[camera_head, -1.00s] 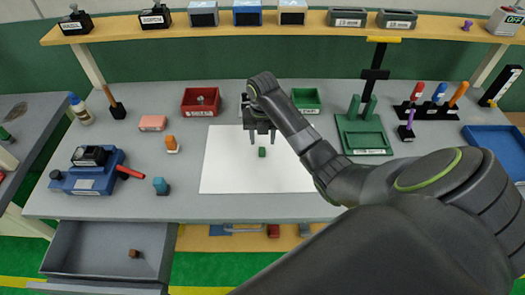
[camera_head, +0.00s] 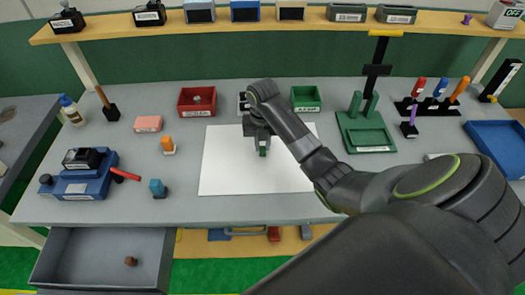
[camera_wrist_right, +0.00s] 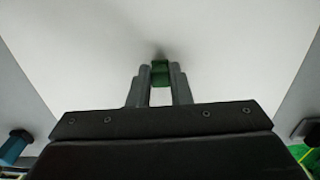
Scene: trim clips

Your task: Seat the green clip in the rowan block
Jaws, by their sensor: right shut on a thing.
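The green clip (camera_head: 263,152) is a small green piece over the white sheet in the middle of the bench. My right gripper (camera_head: 262,147) is shut on it; in the right wrist view the clip (camera_wrist_right: 160,73) sits between the two fingertips (camera_wrist_right: 161,78). I cannot tell whether it still touches the sheet. The rowan block cannot be picked out, as labels are too small to read. Labelled black blocks stand on the shelf (camera_head: 68,21), (camera_head: 149,14), and another black block (camera_head: 83,159) sits on a blue fixture (camera_head: 88,184). My left gripper is not in view.
The white sheet (camera_head: 222,172) is otherwise clear. A red bin (camera_head: 184,108), a green bin (camera_head: 306,106) and a green press-like stand (camera_head: 366,140) surround it. A red handle (camera_head: 125,174) sticks out from the blue fixture. An open drawer (camera_head: 90,258) holds a brown cube (camera_head: 130,261).

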